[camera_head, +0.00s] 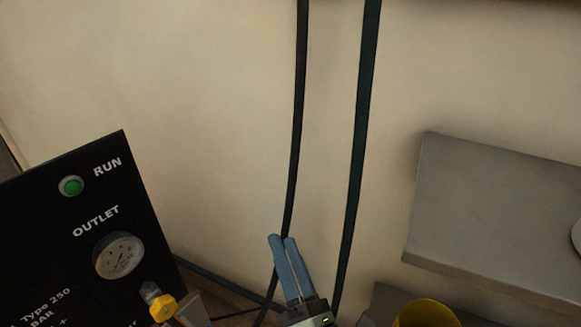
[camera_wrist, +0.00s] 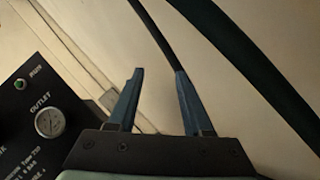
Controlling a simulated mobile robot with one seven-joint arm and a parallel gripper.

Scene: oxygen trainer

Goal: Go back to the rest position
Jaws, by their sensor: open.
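My gripper (camera_head: 281,240) shows at the bottom centre of the head view, its two blue fingers pointing up. In the wrist view the fingers of my gripper (camera_wrist: 159,72) stand apart with nothing between them but the pale wall and part of a dark cable behind. To the left is a black panel (camera_head: 60,235) with a green RUN light (camera_head: 71,186), an OUTLET gauge (camera_head: 118,256) and a yellow-handled valve (camera_head: 162,308). The panel (camera_wrist: 18,125) also shows at the left of the wrist view. My gripper is to the right of it and not touching it.
Two dark cables (camera_head: 357,150) run down the pale wall (camera_head: 220,90) behind my gripper. A grey shelf or box (camera_head: 490,215) stands out at the right. A yellow round object (camera_head: 428,314) is at the bottom right, partly cut off. The wall area above my gripper is otherwise clear.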

